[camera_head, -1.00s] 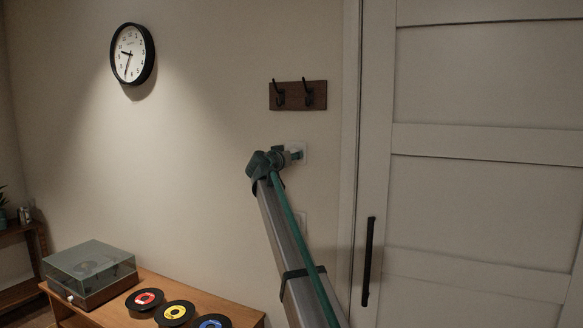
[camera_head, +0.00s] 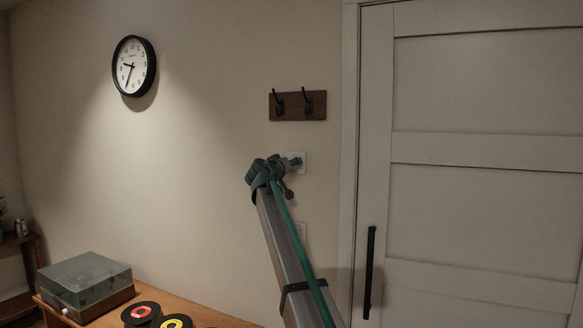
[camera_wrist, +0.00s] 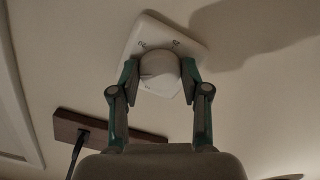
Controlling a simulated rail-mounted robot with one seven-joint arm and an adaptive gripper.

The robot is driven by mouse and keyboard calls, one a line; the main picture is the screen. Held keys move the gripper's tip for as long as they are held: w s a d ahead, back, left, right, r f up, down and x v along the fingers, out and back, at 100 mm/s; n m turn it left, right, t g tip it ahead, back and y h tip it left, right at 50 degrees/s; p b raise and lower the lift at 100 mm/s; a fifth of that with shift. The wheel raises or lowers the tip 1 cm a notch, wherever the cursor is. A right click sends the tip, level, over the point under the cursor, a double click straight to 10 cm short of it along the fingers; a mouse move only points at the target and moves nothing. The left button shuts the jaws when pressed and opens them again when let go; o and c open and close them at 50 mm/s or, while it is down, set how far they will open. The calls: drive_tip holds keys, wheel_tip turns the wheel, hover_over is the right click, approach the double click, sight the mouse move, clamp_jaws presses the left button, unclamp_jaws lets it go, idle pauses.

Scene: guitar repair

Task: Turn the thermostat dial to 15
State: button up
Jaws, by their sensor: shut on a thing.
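The thermostat is a white square plate (camera_wrist: 190,45) on the wall with a round white dial (camera_wrist: 158,68) at its middle. Dark marks show on the plate, but I cannot read the setting. In the wrist view my gripper (camera_wrist: 160,72) has one finger on each side of the dial and is shut on it. In the head view the thermostat plate (camera_head: 301,168) sits below the hook rack, and my gripper (camera_head: 294,163) reaches it from the left. There my wrist hides part of the plate and the dial is hard to make out.
A wooden rack with two black hooks (camera_head: 298,106) hangs just above. A white door with a black handle (camera_head: 369,270) stands to the right. A clock (camera_head: 134,66) hangs at upper left. A turntable (camera_head: 86,284) and records (camera_head: 141,312) lie on the wooden cabinet below.

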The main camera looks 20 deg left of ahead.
drive_tip(key=o, duration=1.1)
drive_tip(key=shift+o, duration=0.2)
drive_tip(key=shift+s, duration=0.1)
drive_tip(key=s, duration=1.2)
drive_tip(key=shift+a, duration=0.2)
drive_tip(key=shift+w, duration=0.1)
